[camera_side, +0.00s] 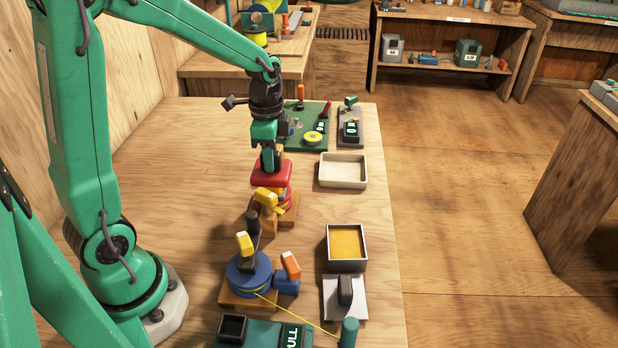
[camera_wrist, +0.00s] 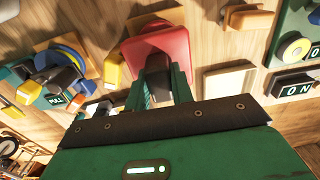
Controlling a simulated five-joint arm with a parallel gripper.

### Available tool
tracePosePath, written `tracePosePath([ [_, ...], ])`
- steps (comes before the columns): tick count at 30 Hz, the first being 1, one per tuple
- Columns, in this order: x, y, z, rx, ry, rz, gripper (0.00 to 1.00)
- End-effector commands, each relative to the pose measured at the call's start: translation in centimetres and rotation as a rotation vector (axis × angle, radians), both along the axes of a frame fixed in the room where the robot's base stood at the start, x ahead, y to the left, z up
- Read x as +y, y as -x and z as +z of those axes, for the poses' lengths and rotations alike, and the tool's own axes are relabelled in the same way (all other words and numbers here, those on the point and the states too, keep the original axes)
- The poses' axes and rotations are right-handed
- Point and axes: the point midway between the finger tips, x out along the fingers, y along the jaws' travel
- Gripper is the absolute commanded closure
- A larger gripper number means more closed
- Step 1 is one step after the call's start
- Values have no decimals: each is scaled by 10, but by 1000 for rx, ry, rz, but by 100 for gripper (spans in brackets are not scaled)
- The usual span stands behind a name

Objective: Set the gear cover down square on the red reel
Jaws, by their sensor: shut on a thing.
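The red gear cover (camera_side: 266,180) is a rounded red block held under my gripper (camera_side: 270,165). In the wrist view the fingers (camera_wrist: 160,85) are shut on the near side of the cover (camera_wrist: 163,48). The red reel (camera_side: 287,201) is directly below, on a wooden stand (camera_side: 279,222), with a yellow crank handle (camera_side: 266,197) on its front. The cover hides most of the reel's top. I cannot tell whether the cover touches the reel or sits a little above it, nor whether it is exactly square.
A blue reel (camera_side: 246,276) stands nearer the camera. A cream tray (camera_side: 343,184), a dark box with yellow contents (camera_side: 347,226) and a light plate with a dark knob (camera_side: 334,302) are on the right. A green board (camera_side: 301,140) lies behind. The table's left side is clear.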

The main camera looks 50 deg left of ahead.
Motion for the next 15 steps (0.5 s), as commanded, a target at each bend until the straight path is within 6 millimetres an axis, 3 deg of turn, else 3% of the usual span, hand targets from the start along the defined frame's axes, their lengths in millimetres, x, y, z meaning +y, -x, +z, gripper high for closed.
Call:
tracePosePath([
  [15, 0, 0, -18, 0, 0, 0, 100],
])
